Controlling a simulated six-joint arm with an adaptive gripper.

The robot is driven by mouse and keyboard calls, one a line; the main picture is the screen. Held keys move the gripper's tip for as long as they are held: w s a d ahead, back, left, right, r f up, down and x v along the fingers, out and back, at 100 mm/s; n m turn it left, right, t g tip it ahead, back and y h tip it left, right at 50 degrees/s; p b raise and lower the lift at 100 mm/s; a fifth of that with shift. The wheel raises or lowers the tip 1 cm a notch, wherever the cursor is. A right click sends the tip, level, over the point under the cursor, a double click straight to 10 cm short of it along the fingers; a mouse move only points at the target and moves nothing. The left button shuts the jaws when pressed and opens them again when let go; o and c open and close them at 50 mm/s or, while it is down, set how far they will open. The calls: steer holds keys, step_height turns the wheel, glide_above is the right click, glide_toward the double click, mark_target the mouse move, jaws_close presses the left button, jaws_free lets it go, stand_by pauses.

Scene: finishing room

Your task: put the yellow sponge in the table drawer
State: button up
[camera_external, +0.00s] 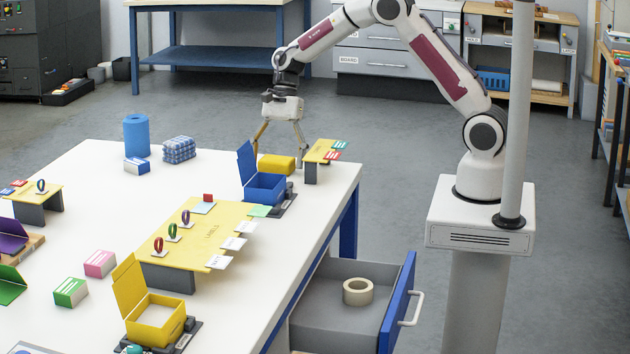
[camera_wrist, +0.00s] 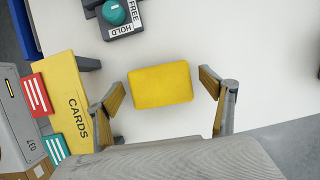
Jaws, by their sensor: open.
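The yellow sponge (camera_external: 276,164) lies on the far part of the white table, behind the blue open box. In the wrist view the sponge (camera_wrist: 160,85) sits between the two fingers, with a gap on each side. My gripper (camera_external: 279,158) points down over the sponge, its fingers spread wide to either side; it also shows in the wrist view (camera_wrist: 160,95). It is open and holds nothing. The table drawer (camera_external: 326,312) at the table's right side is pulled open, with a roll of tape (camera_external: 357,291) inside.
A small yellow cards stand (camera_external: 319,151) is close to the right of my gripper. The blue box (camera_external: 265,187) with raised lid is in front of the sponge. A yellow labels stand (camera_external: 195,238) and a yellow box (camera_external: 156,316) stand nearer. The table (camera_external: 300,240) has bare room at its right edge.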

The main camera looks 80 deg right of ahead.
mark_target(277, 159)
steer(key=shift+c, duration=0.4)
steer(key=c, duration=0.9)
steer(key=shift+r, duration=0.15)
steer(key=shift+r, duration=4.85)
